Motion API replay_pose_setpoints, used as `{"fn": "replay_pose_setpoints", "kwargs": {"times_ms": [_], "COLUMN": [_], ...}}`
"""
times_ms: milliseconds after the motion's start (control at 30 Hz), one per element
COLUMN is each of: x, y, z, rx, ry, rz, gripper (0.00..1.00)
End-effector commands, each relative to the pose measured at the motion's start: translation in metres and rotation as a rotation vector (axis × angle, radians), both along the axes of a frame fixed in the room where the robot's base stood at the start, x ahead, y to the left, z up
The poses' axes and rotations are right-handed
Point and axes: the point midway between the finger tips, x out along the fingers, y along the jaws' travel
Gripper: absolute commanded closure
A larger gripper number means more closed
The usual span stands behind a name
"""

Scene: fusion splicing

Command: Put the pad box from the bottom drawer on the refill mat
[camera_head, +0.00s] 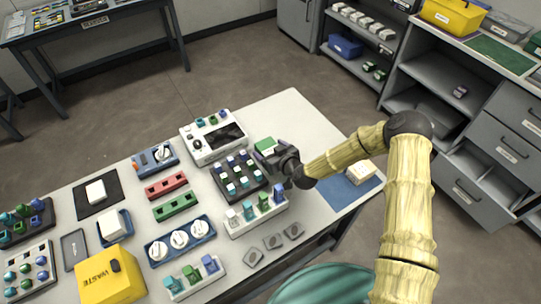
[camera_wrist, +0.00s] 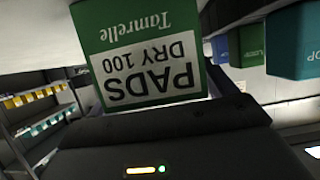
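A green and white pad box (camera_wrist: 140,55), printed "PADS DRY 100", fills the upper middle of the wrist view, its lettering upside down. In the head view its green top (camera_head: 265,145) shows at the end of my gripper (camera_head: 276,153), over the back of the white table. My gripper appears shut on it; its fingertips are hidden. A blue mat (camera_head: 335,190), which may be the refill mat, lies at the table's right end, with a small pale box (camera_head: 361,172) on it. The lower drawer (camera_head: 474,193) of the grey cabinet at right stands open.
The yellow waste box (camera_head: 110,277) is front left. The table's back right corner (camera_head: 300,115) is clear.

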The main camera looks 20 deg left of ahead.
Motion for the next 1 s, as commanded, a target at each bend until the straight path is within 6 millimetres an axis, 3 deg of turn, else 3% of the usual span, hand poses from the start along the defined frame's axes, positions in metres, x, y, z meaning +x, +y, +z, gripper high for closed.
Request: {"fn": "replay_pose_setpoints", "kwargs": {"times_ms": [33,200,267,633,1000], "x": [0.0,0.0,0.0,0.0,0.001], "y": [0.0,0.0,0.0,0.0,0.0], "z": [0.0,0.0,0.0,0.009,0.063], "rx": [0.0,0.0,0.001,0.001,0.001], "ry": [0.0,0.0,-0.001,-0.002,-0.007], "rz": [0.0,0.0,0.0,0.002,0.001], "gripper": [0.27,0.6,0.65,0.65,0.65]}}
